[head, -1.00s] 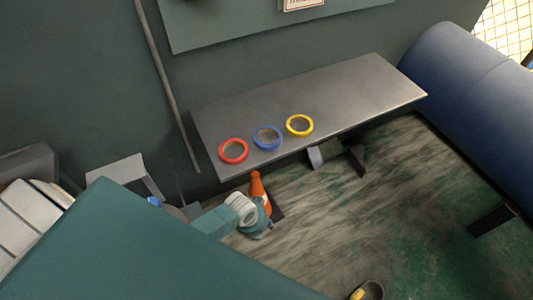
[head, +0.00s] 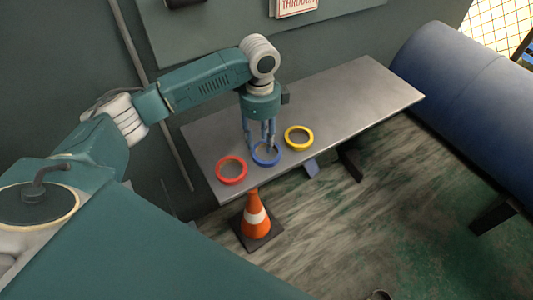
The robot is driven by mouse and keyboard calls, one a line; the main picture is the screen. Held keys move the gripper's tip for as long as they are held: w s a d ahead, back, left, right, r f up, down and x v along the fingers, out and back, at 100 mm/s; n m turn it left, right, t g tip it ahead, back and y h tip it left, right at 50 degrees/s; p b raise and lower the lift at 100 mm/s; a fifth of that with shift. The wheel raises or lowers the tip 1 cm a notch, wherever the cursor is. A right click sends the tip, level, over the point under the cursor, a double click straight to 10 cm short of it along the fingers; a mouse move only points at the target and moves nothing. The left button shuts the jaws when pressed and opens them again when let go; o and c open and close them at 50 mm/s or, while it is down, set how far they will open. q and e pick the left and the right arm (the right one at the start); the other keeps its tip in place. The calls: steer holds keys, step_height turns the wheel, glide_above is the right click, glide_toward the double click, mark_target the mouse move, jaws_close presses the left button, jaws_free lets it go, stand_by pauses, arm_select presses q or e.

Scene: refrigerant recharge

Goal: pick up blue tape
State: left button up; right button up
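The blue tape (head: 266,160) is a ring lying flat on the grey metal bench (head: 350,95), between the red tape (head: 231,170) and the yellow tape (head: 299,138). My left gripper (head: 261,148) points down over the blue tape, its fingers spread apart with the tips close to the ring's far side. The fingers hide part of the tape. I cannot tell whether the tips touch it. My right gripper is not in view.
An orange traffic cone (head: 257,218) stands on the floor in front of the bench. A large blue cylinder (head: 460,105) is at the right. The bench's right half is clear. A wall rises behind the bench.

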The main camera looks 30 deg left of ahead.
mark_target(262, 163)
arm_select(q)
step_height(262, 163, down, 10)
steer(key=shift+p, duration=0.65)
steer(key=shift+d, duration=0.1)
jaws_close()
